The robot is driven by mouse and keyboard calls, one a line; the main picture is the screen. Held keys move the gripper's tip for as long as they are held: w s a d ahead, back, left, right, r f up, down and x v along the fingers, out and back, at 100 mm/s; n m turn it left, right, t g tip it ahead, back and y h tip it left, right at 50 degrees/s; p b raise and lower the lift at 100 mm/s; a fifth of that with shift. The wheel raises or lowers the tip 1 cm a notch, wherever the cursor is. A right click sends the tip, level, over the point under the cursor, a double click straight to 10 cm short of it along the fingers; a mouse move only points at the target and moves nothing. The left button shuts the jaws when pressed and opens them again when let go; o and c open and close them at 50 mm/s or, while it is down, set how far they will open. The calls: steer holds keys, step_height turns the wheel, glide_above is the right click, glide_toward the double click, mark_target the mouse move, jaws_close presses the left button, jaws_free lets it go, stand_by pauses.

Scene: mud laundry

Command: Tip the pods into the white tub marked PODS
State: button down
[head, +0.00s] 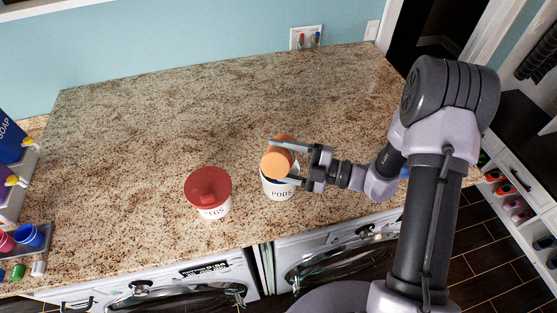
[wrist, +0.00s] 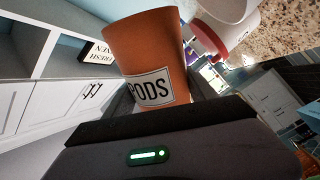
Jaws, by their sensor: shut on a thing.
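An orange cup (head: 277,162) is held in my gripper (head: 284,161) above the white tub marked PODS (head: 281,190). The cup is tilted, its round end facing the camera. In the wrist view the orange cup (wrist: 147,55) carries a white PODS label and sits between my fingers. The tub stands upright on the counter, and its dark inside shows just below the cup. The cup and fingers hide part of its rim. I see no loose pods, and cannot tell what is in the cup or tub.
A white tub with a red lid (head: 208,190), its label apparently PEGS, stands left of the PODS tub. The granite counter (head: 150,130) is clear behind them. Washers stand below the front edge.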

mark_target(278, 150)
step_height(278, 150, up, 2)
steer(key=n+b, duration=0.3)
steer(key=n, duration=0.3)
steer(key=shift+r+n, duration=0.1)
steer(key=shift+n, duration=0.3)
step_height(278, 150, up, 2)
steer(key=n+b, duration=0.3)
steer(key=n, duration=0.3)
steer(key=shift+r+b, duration=0.15)
steer(key=shift+b, duration=0.2)
steer(key=n+b, duration=0.1)
steer(key=r+n+b, duration=0.1)
steer(key=n, duration=0.1)
steer(key=n+b, duration=0.1)
steer(key=shift+r+n+g+y, duration=0.25)
steer(key=shift+n+g+y, duration=0.05)
steer(key=n+b, duration=0.1)
steer(key=n, duration=0.1)
steer(key=r+n+b, duration=0.1)
steer(key=b, duration=0.1)
steer(key=shift+r+n, duration=0.2)
steer(key=shift+n, duration=0.2)
steer(key=r+n+b, duration=0.1)
steer(key=n+b, duration=0.1)
steer(key=shift+r+n, duration=0.15)
steer(key=shift+n, duration=0.15)
steer(key=shift+r+n, duration=0.3)
steer(key=shift+r, duration=0.1)
